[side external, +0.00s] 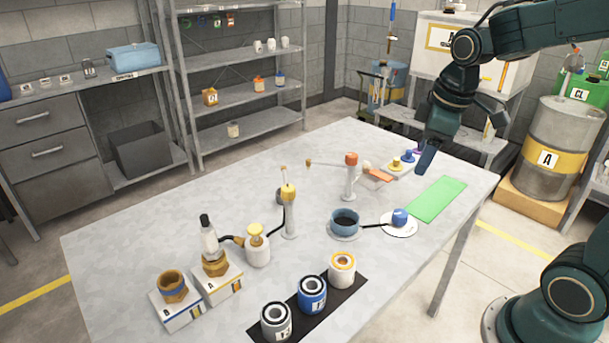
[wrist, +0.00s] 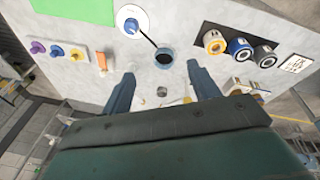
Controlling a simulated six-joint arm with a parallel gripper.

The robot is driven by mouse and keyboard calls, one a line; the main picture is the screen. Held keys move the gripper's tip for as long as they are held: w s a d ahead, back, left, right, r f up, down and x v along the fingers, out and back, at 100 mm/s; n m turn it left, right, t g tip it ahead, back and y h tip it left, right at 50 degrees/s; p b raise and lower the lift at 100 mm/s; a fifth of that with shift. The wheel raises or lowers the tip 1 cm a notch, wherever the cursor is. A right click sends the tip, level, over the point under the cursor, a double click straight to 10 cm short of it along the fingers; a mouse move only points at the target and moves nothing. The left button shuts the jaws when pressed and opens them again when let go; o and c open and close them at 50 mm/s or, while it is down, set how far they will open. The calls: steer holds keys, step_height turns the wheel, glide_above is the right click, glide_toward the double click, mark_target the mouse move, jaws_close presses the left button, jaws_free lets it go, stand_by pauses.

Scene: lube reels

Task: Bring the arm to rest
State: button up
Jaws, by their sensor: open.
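My gripper (side external: 425,162) hangs in the air above the far right part of the grey table (side external: 130,250), close to the green mat (side external: 436,199) in the side view. In the wrist view its two fingers are spread apart, and my gripper (wrist: 160,69) is open with nothing between the fingertips. The table lies below it, with a dark blue cup (wrist: 165,56) showing just beyond the fingers. My arm reaches in from the upper right of the side view.
A post with a red top (side external: 351,175) and a yellow-topped post (side external: 289,210) stand on the table. Several cans line a black strip (side external: 268,335) at the front. A blue-capped piece (side external: 399,217) sits on a white disc. A barrel (side external: 560,140) stands right of the table.

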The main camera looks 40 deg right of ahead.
steer(key=s+a+r+m+t, duration=0.3)
steer(key=s+a+m, duration=0.2)
steer(key=s, duration=0.7)
steer(key=shift+a+y, duration=0.3)
steer(key=shift+a, duration=0.7)
